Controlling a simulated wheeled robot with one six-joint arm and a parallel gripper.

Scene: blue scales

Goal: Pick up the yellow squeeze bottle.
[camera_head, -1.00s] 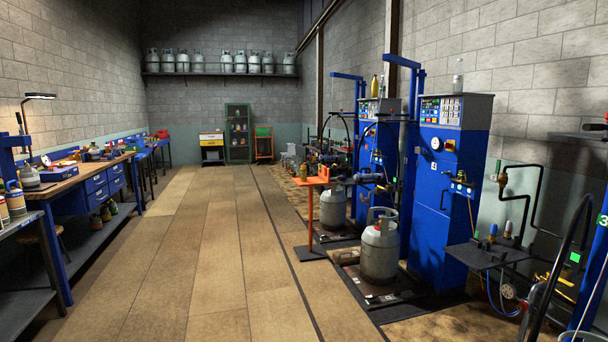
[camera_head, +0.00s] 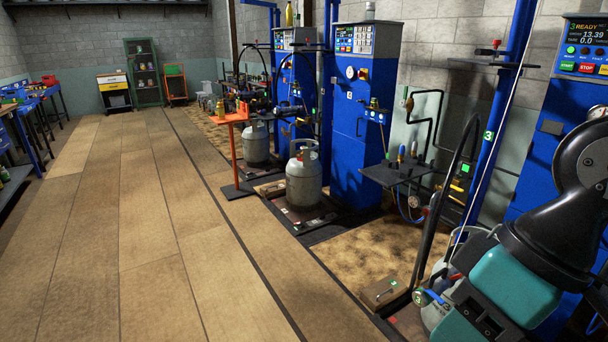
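A yellow bottle (camera_head: 289,14) stands upright on top of the farther blue scale cabinet, near the top edge of the picture. It is small there, and I cannot tell whether it is a squeeze bottle. A small yellowish bottle (camera_head: 220,110) also stands on the orange stand. Part of my own teal and black arm fills the lower right corner. My gripper's fingers do not show, and no bottle is near the visible part of the arm.
The wooden floor (camera_head: 150,240) on the left is clear.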

